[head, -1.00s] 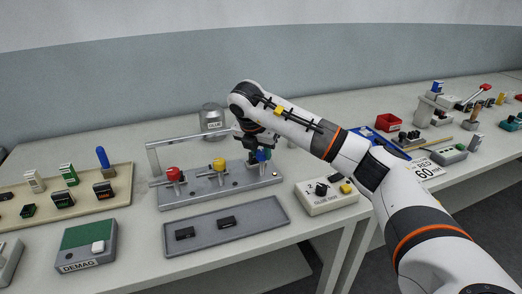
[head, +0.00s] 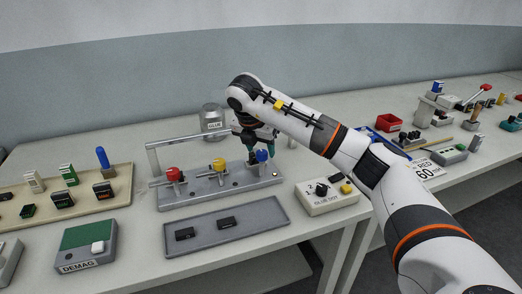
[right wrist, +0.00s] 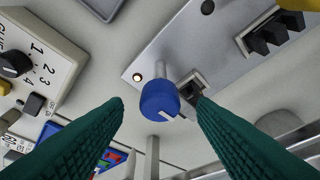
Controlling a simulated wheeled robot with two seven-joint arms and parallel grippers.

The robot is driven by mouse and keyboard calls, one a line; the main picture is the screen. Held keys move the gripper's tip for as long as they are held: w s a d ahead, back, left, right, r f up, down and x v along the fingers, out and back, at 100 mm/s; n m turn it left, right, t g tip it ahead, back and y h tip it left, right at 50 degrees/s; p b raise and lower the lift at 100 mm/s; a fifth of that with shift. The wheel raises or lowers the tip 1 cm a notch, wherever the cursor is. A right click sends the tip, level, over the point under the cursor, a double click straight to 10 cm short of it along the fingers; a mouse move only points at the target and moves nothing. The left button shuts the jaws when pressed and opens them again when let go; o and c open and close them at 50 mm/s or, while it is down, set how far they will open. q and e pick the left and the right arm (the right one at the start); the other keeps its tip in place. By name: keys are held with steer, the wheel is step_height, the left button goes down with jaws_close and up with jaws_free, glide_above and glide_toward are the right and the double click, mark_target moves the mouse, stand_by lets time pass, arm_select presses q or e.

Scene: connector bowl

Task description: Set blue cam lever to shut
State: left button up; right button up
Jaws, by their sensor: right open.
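The blue cam lever (head: 262,156) stands at the right end of a grey metal fixture (head: 206,194), with its round blue knob up. In the right wrist view the blue knob (right wrist: 159,100) shows a white mark and a grey shaft, beside a small dark slot in the plate. My right gripper (head: 259,138) is just above the knob. In the right wrist view its two green fingers (right wrist: 161,102) are open, one on each side of the knob, with visible gaps. I cannot tell the lever's exact setting. My left gripper is not in view.
A yellow lever (head: 218,163) and a red lever (head: 173,174) stand left on the same fixture, with a grey bar frame (head: 153,160) behind. A grey tray (head: 202,234) lies in front. A dial box (head: 325,200) sits to the right, and a glue pot (head: 212,117) behind.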

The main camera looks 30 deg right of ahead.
steer(key=p+v, duration=0.1)
steer(key=v, duration=0.9)
steer(key=shift+a, duration=0.1)
